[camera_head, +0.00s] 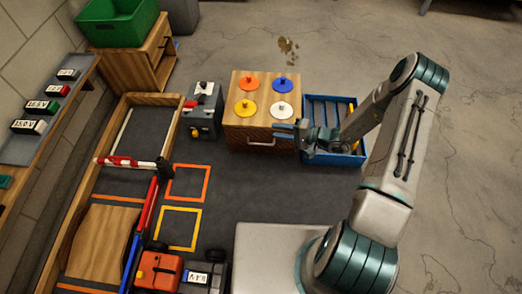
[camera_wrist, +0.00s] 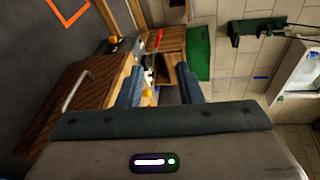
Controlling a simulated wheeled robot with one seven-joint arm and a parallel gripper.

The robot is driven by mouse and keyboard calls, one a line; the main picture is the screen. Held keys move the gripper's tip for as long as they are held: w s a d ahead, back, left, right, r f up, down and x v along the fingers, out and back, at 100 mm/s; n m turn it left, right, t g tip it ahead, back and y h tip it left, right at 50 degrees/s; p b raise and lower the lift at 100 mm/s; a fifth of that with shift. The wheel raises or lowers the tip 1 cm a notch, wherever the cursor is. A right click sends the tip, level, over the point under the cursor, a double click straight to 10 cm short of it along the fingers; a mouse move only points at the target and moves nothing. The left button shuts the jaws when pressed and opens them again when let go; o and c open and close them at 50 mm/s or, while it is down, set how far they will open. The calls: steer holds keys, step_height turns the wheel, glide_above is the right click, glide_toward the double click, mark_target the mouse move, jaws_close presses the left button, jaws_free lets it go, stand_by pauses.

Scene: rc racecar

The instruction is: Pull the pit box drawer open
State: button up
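The pit box (camera_head: 231,106) is a wooden cabinet with orange, blue, yellow and white discs on its top. Its front has a metal drawer handle (camera_head: 261,143); the drawer looks closed. My gripper (camera_head: 284,130) is near the front right corner of the box, right of the handle in the head view, and covers part of that corner. In the wrist view the pit box (camera_wrist: 45,130) and handle (camera_wrist: 76,91) lie left of my gripper (camera_wrist: 159,84). Its two blue fingers are apart, with nothing held between them, and the handle is outside them.
A blue slotted tray (camera_head: 352,158) stands right of the pit box, under my arm. A grey and black device (camera_head: 204,108) stands on its left. A wood-edged track (camera_head: 178,99) and an orange and black car (camera_head: 160,272) are further left. Dark floor in front of the drawer is clear.

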mark_target(261, 144)
step_height(261, 144, down, 23)
steer(key=d+m+t+h+b, duration=0.2)
steer(key=m+t+h+b, duration=0.2)
steer(key=m+t+b, duration=0.25)
steer(key=shift+t, duration=0.35)
steer(key=shift+r+b+x, duration=0.2)
steer(key=shift+b+x, duration=2.55)
steer(key=shift+x, duration=4.4)
steer(key=shift+w+d, duration=0.1)
steer(key=shift+w, duration=0.05)
jaws_close()
